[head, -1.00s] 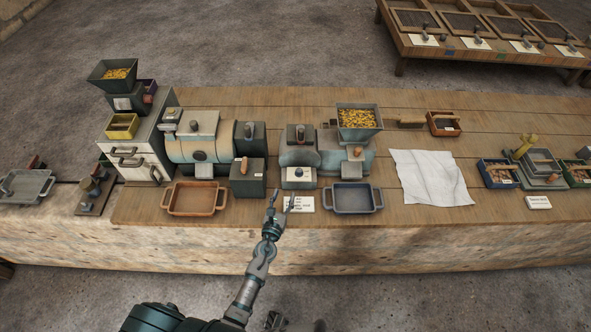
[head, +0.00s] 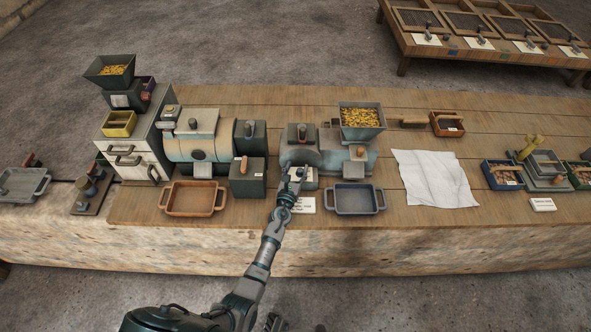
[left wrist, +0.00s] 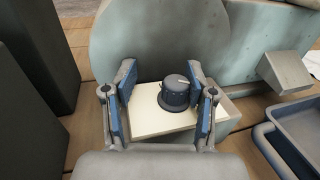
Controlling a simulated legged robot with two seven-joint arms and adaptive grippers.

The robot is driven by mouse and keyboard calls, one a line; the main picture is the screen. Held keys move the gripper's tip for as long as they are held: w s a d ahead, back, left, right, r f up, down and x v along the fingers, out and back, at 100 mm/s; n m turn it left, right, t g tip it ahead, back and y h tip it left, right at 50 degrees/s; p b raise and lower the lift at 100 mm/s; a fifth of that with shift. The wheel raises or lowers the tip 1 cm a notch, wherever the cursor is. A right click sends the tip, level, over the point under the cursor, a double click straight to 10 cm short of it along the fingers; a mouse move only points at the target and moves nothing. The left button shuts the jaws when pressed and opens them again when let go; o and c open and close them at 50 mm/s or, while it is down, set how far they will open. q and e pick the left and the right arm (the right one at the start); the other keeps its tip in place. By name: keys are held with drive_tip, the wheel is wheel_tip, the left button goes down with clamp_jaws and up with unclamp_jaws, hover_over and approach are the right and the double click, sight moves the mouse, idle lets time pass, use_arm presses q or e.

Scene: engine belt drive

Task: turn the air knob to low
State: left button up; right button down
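The air knob (left wrist: 174,93) is a dark round knob with a light pointer mark, on a pale control box (left wrist: 150,122) at the front of a grey-blue machine (head: 328,150). My left gripper (left wrist: 164,100) is open, with one blue-padded finger on each side of the knob. The right finger is close to the knob; I cannot tell if it touches. In the head view my left gripper (head: 291,186) covers the knob and part of the box (head: 311,180).
A blue-grey tray (head: 356,199) stands right of the box, and a dark block (head: 247,178) with an orange-brown handle stands left. A white label card (head: 305,205) lies in front. A brown tray (head: 193,198) is further left. A white cloth (head: 434,178) lies to the right.

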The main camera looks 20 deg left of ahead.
use_arm(q)
drive_tip(key=shift+d+r, duration=0.15)
drive_tip(key=shift+d, duration=0.8)
drive_tip(key=c, duration=0.8)
drive_tip(key=shift+d, duration=0.4)
clamp_jaws()
drive_tip(key=shift+a, duration=0.8)
drive_tip(key=shift+d, duration=0.4)
drive_tip(key=shift+a, duration=0.15)
use_arm(e)
drive_tip(key=shift+d+f, duration=0.15)
drive_tip(key=shift+d, duration=0.65)
use_arm(q)
drive_tip(key=shift+a, duration=0.1)
use_arm(e)
drive_tip(key=shift+a, duration=0.2)
